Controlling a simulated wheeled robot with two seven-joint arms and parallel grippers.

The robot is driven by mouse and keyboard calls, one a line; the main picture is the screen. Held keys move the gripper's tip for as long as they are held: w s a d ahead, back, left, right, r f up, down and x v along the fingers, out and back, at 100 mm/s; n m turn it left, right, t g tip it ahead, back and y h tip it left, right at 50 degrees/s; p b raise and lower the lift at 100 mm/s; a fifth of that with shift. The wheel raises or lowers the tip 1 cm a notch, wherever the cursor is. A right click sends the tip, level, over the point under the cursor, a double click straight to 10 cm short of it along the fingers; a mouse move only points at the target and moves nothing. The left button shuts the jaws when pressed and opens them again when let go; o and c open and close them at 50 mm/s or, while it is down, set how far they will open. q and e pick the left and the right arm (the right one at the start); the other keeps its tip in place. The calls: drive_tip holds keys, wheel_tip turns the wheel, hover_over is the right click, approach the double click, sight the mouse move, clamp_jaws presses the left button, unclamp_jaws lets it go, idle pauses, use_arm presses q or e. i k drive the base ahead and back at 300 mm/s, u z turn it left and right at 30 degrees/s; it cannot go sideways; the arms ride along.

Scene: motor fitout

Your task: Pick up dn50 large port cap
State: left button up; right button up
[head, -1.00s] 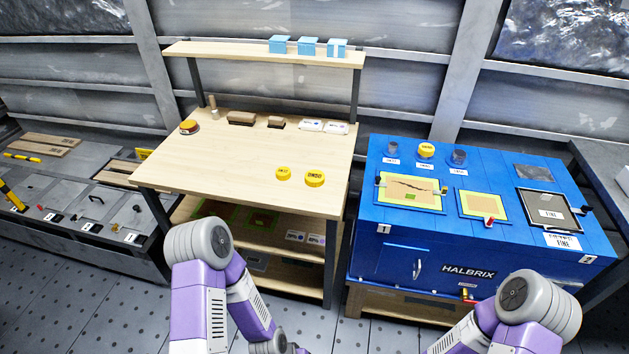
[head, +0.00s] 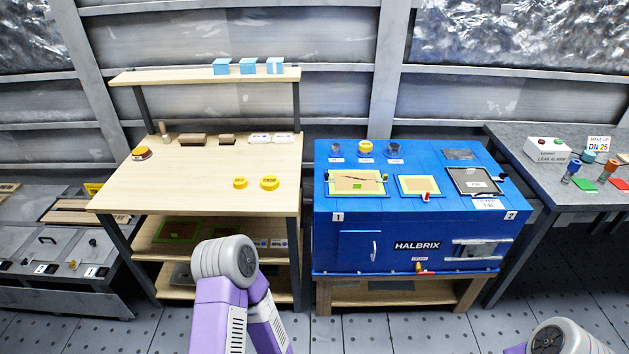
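Two yellow caps lie on the wooden workbench top near its front right: a smaller one (head: 240,183) and a slightly larger one (head: 269,183). Both carry dark lettering too small to read for certain. A third yellow cap (head: 365,147) sits on the blue cabinet's top between two grey-blue round pieces. I cannot tell from the lettering which is the DN50 large port cap. Only links of my two arms show at the bottom; neither gripper is in view.
The wooden workbench (head: 200,200) has a back shelf with blue boxes (head: 247,66). The blue HALBRIX cabinet (head: 400,215) stands to its right, beyond a narrow gap. A grey side table (head: 545,190) stands at far right. The middle of the workbench top is clear.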

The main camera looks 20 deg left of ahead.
sight(270, 182)
drive_tip(key=z, duration=0.15)
drive_tip(key=i, duration=0.85)
drive_tip(key=u, duration=1.7)
